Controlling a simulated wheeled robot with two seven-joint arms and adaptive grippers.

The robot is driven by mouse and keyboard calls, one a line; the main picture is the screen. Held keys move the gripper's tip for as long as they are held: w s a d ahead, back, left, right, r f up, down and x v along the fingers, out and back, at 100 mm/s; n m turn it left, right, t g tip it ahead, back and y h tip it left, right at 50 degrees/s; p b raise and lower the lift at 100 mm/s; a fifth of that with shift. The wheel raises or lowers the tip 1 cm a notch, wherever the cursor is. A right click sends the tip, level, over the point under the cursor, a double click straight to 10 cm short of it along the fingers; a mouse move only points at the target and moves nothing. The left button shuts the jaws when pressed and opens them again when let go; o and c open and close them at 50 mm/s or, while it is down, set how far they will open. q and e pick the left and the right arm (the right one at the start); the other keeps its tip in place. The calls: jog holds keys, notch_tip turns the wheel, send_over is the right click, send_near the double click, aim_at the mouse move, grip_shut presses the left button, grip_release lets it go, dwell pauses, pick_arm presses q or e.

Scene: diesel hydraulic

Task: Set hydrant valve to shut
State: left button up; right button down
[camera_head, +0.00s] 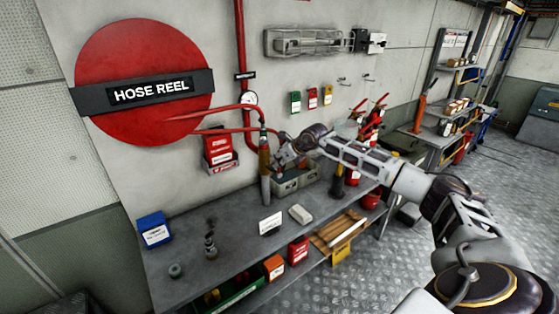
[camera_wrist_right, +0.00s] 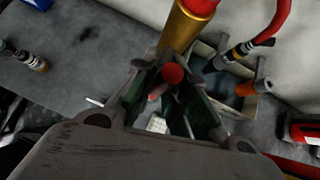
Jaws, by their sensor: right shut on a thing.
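My right gripper (camera_head: 279,161) reaches in from the right, above the bench and beside the red pipework. In the right wrist view the fingers (camera_wrist_right: 172,105) are closed around a part with a round red knob (camera_wrist_right: 173,74), seemingly the hydrant valve's handle. Its lower part is hidden between the fingers. A brass-coloured cylinder with a red top (camera_wrist_right: 188,28) stands just beyond the knob, and it also shows left of the gripper in the head view (camera_head: 264,160). How far the valve is turned cannot be told. My left gripper is not in view.
A red hose reel (camera_head: 145,60) and a pressure gauge (camera_head: 249,98) are on the wall. The grey bench (camera_head: 225,225) holds a blue box (camera_head: 154,231), a small bottle (camera_head: 210,245), a white sign (camera_head: 270,222) and a grey crate (camera_head: 295,181). Red extinguishers (camera_head: 370,130) stand to the right.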

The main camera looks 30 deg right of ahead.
jog(key=shift+a+f, duration=0.1)
jog(key=shift+f, duration=0.05)
jog(key=c, duration=1.5)
grip_release()
jog(key=shift+o, duration=0.2)
jog(key=shift+r, duration=0.2)
jog(key=v, duration=1.1)
jog(key=shift+s+r, duration=0.2)
jog(key=shift+s, duration=0.15)
